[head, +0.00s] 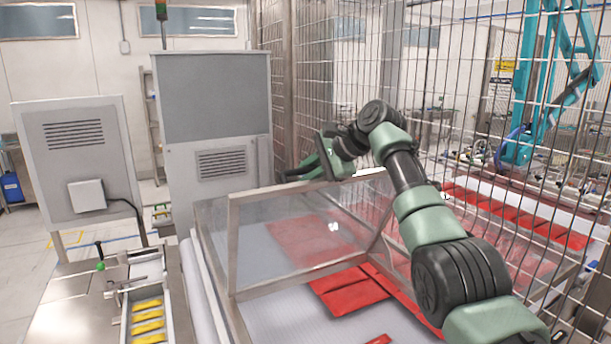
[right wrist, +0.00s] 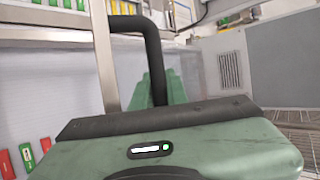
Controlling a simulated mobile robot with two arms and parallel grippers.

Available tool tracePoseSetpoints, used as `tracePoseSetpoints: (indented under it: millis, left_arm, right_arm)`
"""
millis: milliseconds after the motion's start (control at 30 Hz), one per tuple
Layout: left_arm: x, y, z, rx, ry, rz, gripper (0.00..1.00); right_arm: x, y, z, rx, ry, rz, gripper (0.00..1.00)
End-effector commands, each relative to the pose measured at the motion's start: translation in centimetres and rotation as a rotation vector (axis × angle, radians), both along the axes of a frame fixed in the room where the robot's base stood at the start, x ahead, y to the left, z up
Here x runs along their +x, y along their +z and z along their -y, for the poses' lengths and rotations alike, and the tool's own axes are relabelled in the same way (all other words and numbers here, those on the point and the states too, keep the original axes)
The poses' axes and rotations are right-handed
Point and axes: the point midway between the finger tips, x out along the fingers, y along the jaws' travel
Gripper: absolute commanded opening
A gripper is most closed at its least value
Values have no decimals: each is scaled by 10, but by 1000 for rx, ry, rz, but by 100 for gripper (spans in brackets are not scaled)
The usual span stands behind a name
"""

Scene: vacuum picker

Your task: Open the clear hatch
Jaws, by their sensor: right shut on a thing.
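The clear hatch (head: 290,235) is a transparent panel in a grey metal frame over the conveyor, left of centre in the head view. It stands steeply tilted, with red packs showing through it and past its lower edge. My right gripper (head: 308,171) is at the hatch's top edge. In the right wrist view its green fingers (right wrist: 165,88) are shut at the black bent handle (right wrist: 152,45), beside the metal frame bar (right wrist: 105,50). The exact contact is partly hidden by the gripper body. My left gripper is not in view.
Red packs (head: 345,290) lie on the white conveyor. A wire mesh fence (head: 460,60) stands along the right and back. A grey cabinet (head: 215,100) is behind, and a tray with yellow packs (head: 148,320) is at the lower left.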

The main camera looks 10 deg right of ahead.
Motion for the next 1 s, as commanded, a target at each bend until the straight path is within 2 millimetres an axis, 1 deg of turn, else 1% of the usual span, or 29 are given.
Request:
tracePoseSetpoints:
  millis: [33, 233, 267, 533, 667, 800, 1000]
  left_arm:
    - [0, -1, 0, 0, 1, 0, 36]
    - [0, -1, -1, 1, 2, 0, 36]
    - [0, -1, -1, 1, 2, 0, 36]
    - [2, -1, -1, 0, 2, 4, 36]
    - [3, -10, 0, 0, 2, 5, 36]
    - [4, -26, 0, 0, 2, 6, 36]
    - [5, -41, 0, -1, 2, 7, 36]
  right_arm:
    - [-1, -11, -1, -7, 2, -19, 0]
    - [-1, -11, -1, -7, 2, -18, 0]
    - [-1, -11, -1, -7, 2, -19, 23]
    - [0, -8, 0, -3, 1, -13, 23]
    - [-5, -3, 5, -2, 1, -7, 23]
    - [-18, 10, 19, -4, -1, -4, 23]
    - [-35, 32, 37, -3, 0, -5, 23]
